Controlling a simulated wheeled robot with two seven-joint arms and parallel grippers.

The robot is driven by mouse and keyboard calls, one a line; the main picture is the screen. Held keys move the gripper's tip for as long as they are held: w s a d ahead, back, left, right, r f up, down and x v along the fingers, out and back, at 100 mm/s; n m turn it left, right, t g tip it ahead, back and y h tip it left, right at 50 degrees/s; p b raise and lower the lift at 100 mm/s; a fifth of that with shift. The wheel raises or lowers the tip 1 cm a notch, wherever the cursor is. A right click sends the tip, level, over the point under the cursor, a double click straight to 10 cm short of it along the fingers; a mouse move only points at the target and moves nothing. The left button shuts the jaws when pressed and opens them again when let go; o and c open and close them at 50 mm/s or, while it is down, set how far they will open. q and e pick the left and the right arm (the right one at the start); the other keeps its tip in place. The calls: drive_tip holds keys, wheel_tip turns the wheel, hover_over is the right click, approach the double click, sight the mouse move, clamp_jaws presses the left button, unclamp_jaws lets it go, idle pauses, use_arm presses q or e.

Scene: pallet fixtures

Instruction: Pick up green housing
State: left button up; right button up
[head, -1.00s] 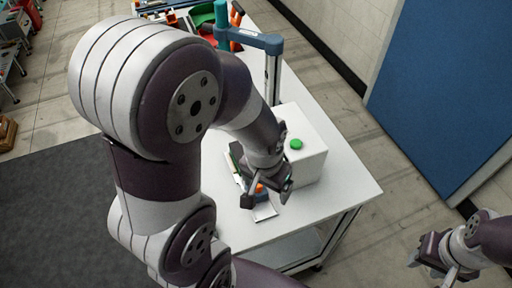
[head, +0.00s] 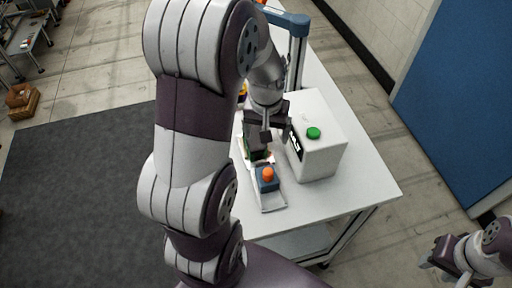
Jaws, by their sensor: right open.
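My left gripper (head: 276,132) points down over the white table, beside the white box. Its two dark fingers show, but I cannot tell how far apart they are. A dark green piece (head: 256,146), perhaps the green housing, shows just below and left of this gripper, at the back of a small pale fixture. It is partly hidden by the gripper and arm, and I cannot tell whether they touch. My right gripper (head: 436,258) is open and empty at the lower right, away from the table.
The white box (head: 318,158) with a green button (head: 313,133) stands right of the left gripper. A blue block with an orange top (head: 268,176) sits on the fixture's near part. A blue-topped post (head: 288,20) rises behind. The table's (head: 345,195) front right is clear.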

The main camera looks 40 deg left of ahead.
sight(255, 137)
use_arm(q)
drive_tip(key=w+a+r+n+g+b, duration=0.1)
drive_tip(key=w+a+r+n, duration=0.1)
drive_tip(key=w+a+n, duration=0.3)
drive_tip(key=f, duration=0.4)
drive_tip(key=s+f+p, duration=0.1)
drive_tip(key=f, duration=0.3)
drive_tip(key=a+f, duration=0.1)
drive_tip(key=f, duration=0.3)
drive_tip(key=shift+s+a, duration=0.1)
drive_tip(key=shift+s, duration=0.1)
drive_tip(key=shift+w+f, duration=0.1)
drive_tip(key=shift+f, duration=0.2)
drive_tip(key=shift+r, duration=0.1)
drive_tip(key=c, duration=1.3)
